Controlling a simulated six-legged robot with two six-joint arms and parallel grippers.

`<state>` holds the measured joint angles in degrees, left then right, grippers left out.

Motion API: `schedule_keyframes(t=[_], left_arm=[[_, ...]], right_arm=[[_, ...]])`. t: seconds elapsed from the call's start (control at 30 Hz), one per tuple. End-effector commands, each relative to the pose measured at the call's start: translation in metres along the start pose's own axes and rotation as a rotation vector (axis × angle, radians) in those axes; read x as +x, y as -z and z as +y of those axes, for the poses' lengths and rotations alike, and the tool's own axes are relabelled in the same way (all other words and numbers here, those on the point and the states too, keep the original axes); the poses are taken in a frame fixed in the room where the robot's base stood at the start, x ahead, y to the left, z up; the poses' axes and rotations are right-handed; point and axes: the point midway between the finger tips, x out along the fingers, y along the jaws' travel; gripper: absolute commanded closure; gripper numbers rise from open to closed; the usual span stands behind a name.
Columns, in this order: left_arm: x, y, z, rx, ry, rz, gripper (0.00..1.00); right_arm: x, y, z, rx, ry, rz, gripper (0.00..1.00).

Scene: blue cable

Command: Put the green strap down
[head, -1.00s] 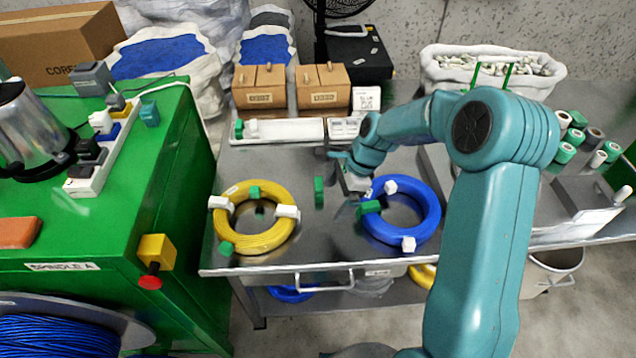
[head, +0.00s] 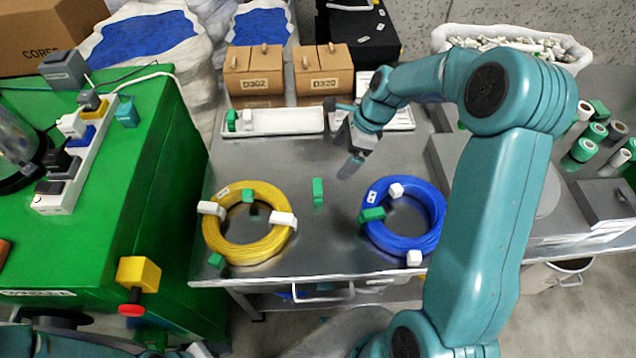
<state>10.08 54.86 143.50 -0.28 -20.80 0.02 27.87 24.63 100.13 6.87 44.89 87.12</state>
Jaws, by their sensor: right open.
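A small green strap (head: 318,190) stands on the grey metal table (head: 330,240) between the two coils. Another green strap (head: 372,214) sits across the left side of the blue cable coil (head: 425,240), which also carries white straps at its top and bottom right. The yellow coil (head: 240,252) on the left has green and white straps. My right gripper (head: 350,168) is open and empty above the table, behind and between the coils, apart from all the straps. My left gripper does not show.
A white tray (head: 285,122) holding green and white pieces lies behind the coils, below cardboard boxes (head: 318,72). The green bench (head: 150,190) with a power strip stands left. Grey bins and rolls (head: 590,145) are right. The table between the coils is mostly clear.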

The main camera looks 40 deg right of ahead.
Motion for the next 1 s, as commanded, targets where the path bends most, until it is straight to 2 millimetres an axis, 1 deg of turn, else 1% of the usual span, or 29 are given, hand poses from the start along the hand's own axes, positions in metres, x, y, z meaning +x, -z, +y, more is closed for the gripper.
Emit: schedule_keyframes(t=[0.03, 0.2, 0.3, 0.4, 0.6, 0.67, 0.83, 0.9, 1.0], left_arm=[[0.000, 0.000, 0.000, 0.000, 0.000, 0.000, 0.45], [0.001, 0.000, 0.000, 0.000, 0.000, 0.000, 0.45], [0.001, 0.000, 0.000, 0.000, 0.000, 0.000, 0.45], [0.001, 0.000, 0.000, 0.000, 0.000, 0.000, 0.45], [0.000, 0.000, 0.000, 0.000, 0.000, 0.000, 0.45], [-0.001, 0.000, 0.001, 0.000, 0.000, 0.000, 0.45], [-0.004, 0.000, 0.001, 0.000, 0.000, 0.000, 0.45], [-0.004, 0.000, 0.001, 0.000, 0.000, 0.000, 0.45], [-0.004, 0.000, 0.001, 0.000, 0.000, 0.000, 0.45]], right_arm=[[0.011, 0.000, 0.003, 0.000, -0.008, 0.000, 0.00], [0.052, 0.000, 0.007, 0.001, -0.008, 0.000, 0.00], [0.074, 0.000, 0.007, 0.000, -0.007, 0.000, 0.00], [0.090, 0.000, 0.007, -0.001, -0.004, 0.000, 0.00], [0.105, -0.001, 0.005, -0.001, -0.003, 0.000, 0.00], [0.113, -0.002, 0.006, -0.001, -0.006, 0.000, 0.00], [0.141, -0.003, 0.004, 0.000, -0.004, 0.000, 0.00], [0.148, -0.003, 0.004, -0.001, -0.004, 0.000, 0.00], [0.153, -0.003, 0.002, -0.001, -0.001, 0.000, 0.00]])
